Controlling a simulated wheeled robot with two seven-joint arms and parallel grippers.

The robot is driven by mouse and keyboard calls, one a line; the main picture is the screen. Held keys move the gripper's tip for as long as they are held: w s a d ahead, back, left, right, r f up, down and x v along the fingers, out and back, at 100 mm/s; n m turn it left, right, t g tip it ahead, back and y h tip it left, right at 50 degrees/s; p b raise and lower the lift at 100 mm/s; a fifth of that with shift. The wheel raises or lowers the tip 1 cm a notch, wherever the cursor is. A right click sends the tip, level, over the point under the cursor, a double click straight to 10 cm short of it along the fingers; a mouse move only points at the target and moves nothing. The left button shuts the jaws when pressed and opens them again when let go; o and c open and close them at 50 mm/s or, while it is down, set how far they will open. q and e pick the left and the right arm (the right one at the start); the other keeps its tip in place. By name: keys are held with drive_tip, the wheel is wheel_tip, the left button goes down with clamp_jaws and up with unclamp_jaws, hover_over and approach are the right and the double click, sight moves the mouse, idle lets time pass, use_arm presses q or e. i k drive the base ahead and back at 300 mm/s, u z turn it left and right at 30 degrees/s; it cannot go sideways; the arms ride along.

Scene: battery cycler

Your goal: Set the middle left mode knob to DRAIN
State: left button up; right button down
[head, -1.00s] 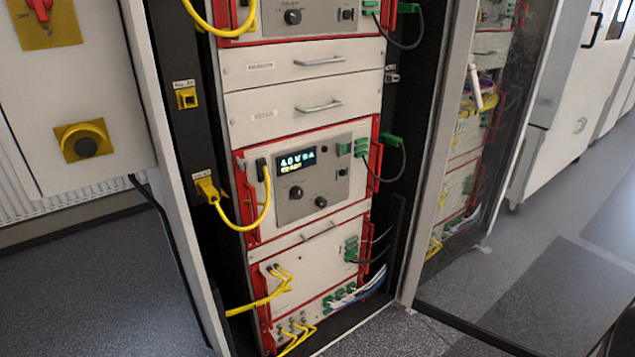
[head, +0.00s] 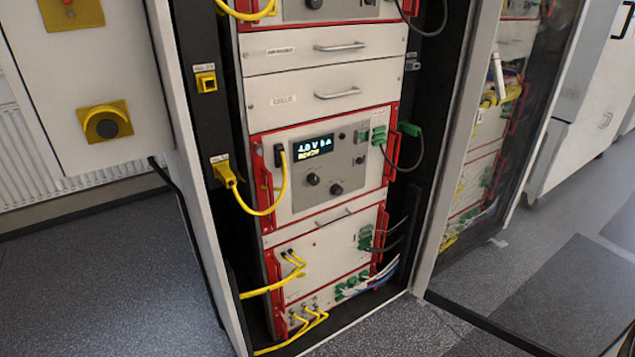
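The middle unit (head: 300,215) in the rack is a pale panel with red side handles. Its dark display (head: 313,146) shows a white line that reads roughly "4.0 V 0 A" and a yellow line, perhaps "READY". Below the display are two black knobs, a left one (head: 312,179) and a right, slightly lower one (head: 336,188). Their pointers and any DRAIN marking are too small to read. Neither of my grippers is in view.
A yellow cable (head: 284,190) loops at the unit's left, and green connectors (head: 379,134) with a black cable sit at its right. Drawers with bar handles (head: 338,94) are above. A glass door (head: 500,190) stands open at the right. The floor in front is clear.

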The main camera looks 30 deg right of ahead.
sight(312, 179)
drive_tip(key=k, duration=0.2)
drive_tip(key=z, duration=0.65)
drive_tip(key=i, duration=1.25)
drive_tip(key=u, duration=0.5)
